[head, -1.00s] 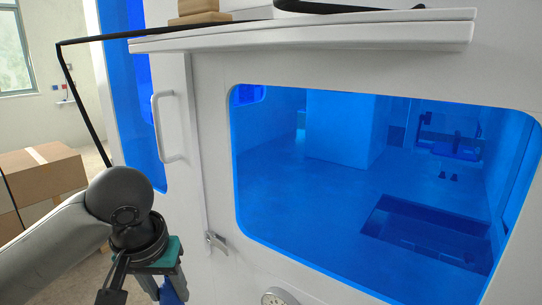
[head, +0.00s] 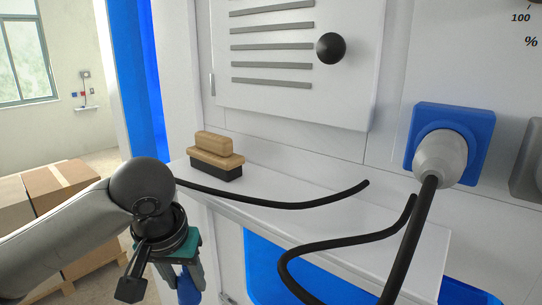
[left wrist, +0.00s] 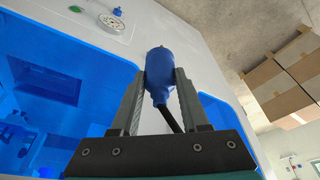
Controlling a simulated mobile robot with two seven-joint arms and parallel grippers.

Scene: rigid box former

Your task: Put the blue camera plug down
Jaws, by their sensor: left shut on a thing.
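The blue camera plug (left wrist: 159,75) is held between the two fingers of my left gripper (left wrist: 160,85) in the left wrist view. Its dark cable runs back from it between the fingers. In the head view my left gripper (head: 182,285) is at the lower left, pointing down, with part of the blue plug (head: 188,290) showing between its fingers. It is in front of and below the white shelf (head: 245,208), apart from it. My right gripper is not in view.
A wooden-backed brush (head: 215,158) stands at the shelf's left end. Black cables (head: 290,204) lie across the shelf; one thick cable hangs from a grey plug (head: 440,157) in a blue wall socket (head: 480,118). Cardboard boxes (head: 60,195) stand at the left.

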